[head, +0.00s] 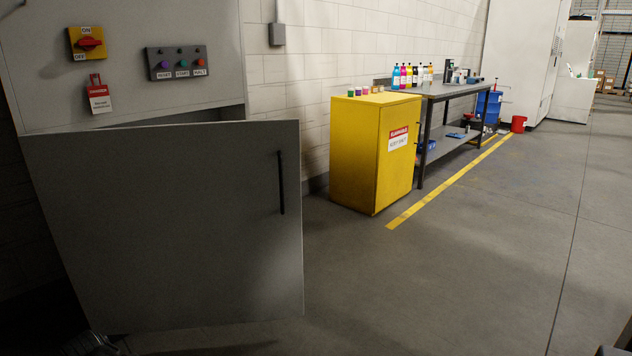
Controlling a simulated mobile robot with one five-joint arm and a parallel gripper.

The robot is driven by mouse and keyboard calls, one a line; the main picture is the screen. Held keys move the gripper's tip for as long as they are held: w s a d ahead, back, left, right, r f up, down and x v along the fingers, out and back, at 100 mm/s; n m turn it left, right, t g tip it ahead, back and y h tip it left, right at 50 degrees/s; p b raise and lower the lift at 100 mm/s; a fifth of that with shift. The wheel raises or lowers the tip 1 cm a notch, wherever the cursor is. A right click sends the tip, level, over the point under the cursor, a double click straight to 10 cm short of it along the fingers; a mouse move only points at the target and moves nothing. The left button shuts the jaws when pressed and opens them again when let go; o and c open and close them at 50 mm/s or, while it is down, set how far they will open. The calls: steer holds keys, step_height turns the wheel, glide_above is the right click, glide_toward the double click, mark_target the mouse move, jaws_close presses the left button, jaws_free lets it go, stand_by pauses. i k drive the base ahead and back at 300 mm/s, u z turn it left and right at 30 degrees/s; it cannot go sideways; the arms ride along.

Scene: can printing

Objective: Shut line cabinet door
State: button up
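The grey line cabinet (130,25) stands at the left. Its grey door (165,225) is open and swung out from the cabinet body, with a dark gap showing above its top edge. A black vertical bar handle (281,183) is near the door's right edge. The hinge side appears to be at the left. The cabinet's inside is mostly hidden behind the door.
The cabinet's upper panel has a red switch (89,43), a red tag (98,95) and a button box (178,63). A yellow cabinet (360,155) and a workbench (455,92) stand along the wall. The floor (450,270) right of the door is clear.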

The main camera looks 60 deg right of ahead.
mark_target(162, 227)
steer(key=z, duration=5.7)
steer(key=k, duration=0.95)
steer(key=u, duration=5.8)
